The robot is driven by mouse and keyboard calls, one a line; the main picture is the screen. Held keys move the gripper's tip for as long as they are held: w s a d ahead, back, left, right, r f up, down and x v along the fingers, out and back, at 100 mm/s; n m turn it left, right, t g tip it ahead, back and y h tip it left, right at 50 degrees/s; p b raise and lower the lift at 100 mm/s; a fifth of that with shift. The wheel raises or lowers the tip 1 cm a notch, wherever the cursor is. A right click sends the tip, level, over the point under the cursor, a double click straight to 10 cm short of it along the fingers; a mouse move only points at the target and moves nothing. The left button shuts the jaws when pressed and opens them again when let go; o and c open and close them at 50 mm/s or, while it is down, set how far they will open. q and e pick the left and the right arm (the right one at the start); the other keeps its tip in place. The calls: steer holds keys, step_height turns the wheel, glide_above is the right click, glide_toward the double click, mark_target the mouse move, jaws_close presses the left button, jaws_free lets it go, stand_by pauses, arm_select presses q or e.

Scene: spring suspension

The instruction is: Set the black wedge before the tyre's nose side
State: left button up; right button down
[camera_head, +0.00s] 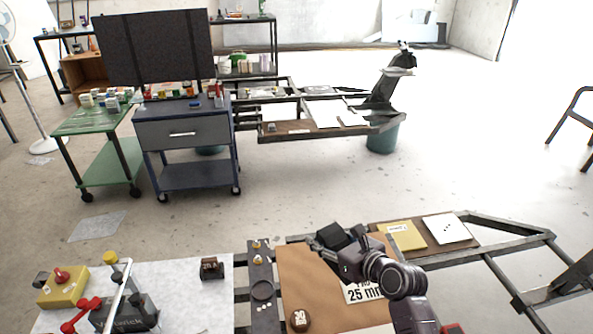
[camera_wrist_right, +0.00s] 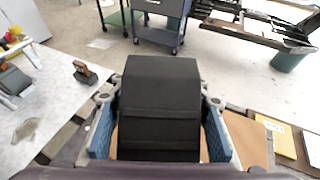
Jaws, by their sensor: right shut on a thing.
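My right gripper (camera_head: 343,241) is shut on a black wedge (camera_wrist_right: 160,100). The wedge fills the space between the two blue finger pads in the right wrist view and hides what lies straight beyond it. In the head view the gripper and its dark load are over the far edge of a brown board (camera_head: 310,279) on the near bench. I cannot make out a tyre in either view. My left gripper is not in view.
A white sheet at left carries a yellow box (camera_head: 62,287) with a red knob, a grey tool and a dark brown block (camera_head: 212,268). A blue cart (camera_head: 187,140) stands beyond open floor.

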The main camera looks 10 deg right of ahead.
steer(key=s+d+r+n+y, duration=0.1)
steer(key=s+r, duration=0.1)
steer(key=s, duration=0.1)
steer(key=s+d+r+n+g+y, duration=0.1)
steer(key=s+r, duration=0.2)
steer(key=s, duration=0.1)
steer(key=s+d+r+y, duration=0.1)
steer(key=s+d+r, duration=0.1)
steer(key=s+r, duration=0.1)
steer(key=shift+s+n, duration=0.3)
steer(key=shift+n, duration=0.1)
steer(key=s+r+n+g+y, duration=0.2)
steer(key=s+r+n+g, duration=0.1)
steer(key=s, duration=0.8)
steer(key=shift+a+r+y, duration=0.15)
steer(key=shift+r+y, duration=0.15)
steer(key=shift+r, duration=0.55)
